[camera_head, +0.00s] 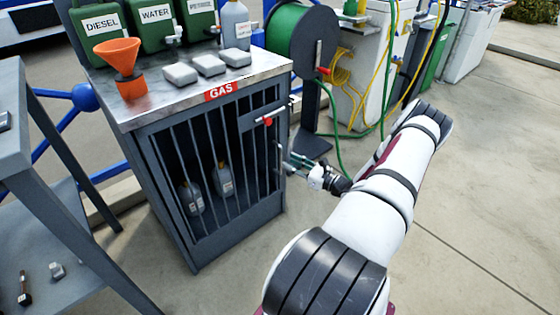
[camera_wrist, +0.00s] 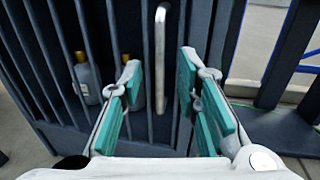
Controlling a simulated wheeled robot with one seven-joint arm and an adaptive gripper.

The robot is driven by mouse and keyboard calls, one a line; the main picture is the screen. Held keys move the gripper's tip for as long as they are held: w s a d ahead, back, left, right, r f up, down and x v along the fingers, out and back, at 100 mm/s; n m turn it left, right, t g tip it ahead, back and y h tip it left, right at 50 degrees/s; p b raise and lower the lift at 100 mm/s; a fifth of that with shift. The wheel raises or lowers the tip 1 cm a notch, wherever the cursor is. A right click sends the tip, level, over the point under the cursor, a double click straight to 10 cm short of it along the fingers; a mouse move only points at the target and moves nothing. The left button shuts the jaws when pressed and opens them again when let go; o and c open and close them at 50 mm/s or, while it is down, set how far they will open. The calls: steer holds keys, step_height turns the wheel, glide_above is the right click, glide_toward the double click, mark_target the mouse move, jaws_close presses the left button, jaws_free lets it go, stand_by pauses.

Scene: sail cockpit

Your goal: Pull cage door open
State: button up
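The dark grey gas cage (camera_head: 238,222) stands left of my arm, with a red GAS label on its top edge. Its barred door (camera_head: 205,150) looks shut. A red piece (camera_head: 267,121) sits on a latch near the door's upper right. A vertical silver handle (camera_wrist: 160,60) is on the door, and in the wrist view it lies between my fingers' lines, just ahead of the tips. My gripper (camera_head: 297,162) is at the door's right edge, and in the wrist view (camera_wrist: 158,82) its teal-padded fingers are open with a gap around the handle. Contact cannot be told.
Bottles (camera_head: 224,181) stand inside the cage. An orange funnel (camera_head: 118,60), green cans (camera_head: 156,25) and grey blocks (camera_head: 208,65) are on top. A grey table (camera_head: 45,190) is at left, a hose reel (camera_head: 300,45) behind. Floor at right is clear.

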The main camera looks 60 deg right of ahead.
mark_target(280, 172)
steer(key=w+b, duration=0.1)
steer(key=w, duration=0.5)
steer(key=shift+d, duration=0.1)
steer(key=shift+s, duration=0.1)
jaws_close()
